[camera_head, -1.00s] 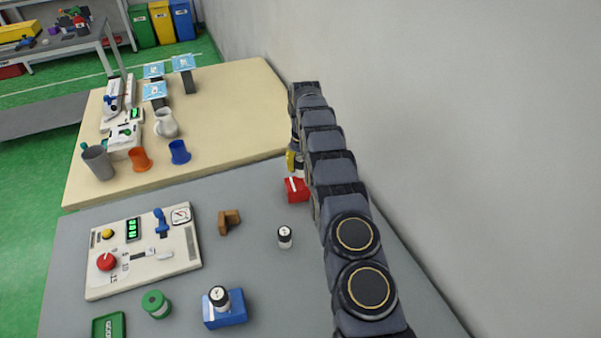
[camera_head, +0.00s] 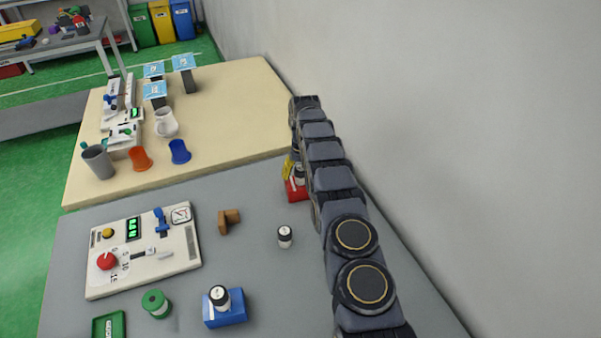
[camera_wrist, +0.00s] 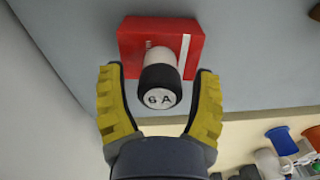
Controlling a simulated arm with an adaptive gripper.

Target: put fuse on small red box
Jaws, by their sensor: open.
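The small red box (camera_head: 297,190) sits on the grey table near its far right edge, partly behind my arm. In the wrist view the red box (camera_wrist: 132,42) has a white stripe. A black and white fuse marked "6 A" (camera_wrist: 161,96) is upright at the red box, seen end-on, and appears to stand on it. The fuse also shows in the head view (camera_head: 299,175). My gripper (camera_wrist: 158,72) is open, its yellow fingers on either side of the fuse with visible gaps. Its tips are close to the box.
Another fuse (camera_head: 285,237) stands on the grey table. One more fuse (camera_head: 220,297) is on a blue box (camera_head: 226,317). A brown block (camera_head: 229,221), a control panel (camera_head: 143,250) and a green cylinder (camera_head: 156,304) lie to the left. A wall (camera_head: 480,150) rises at right.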

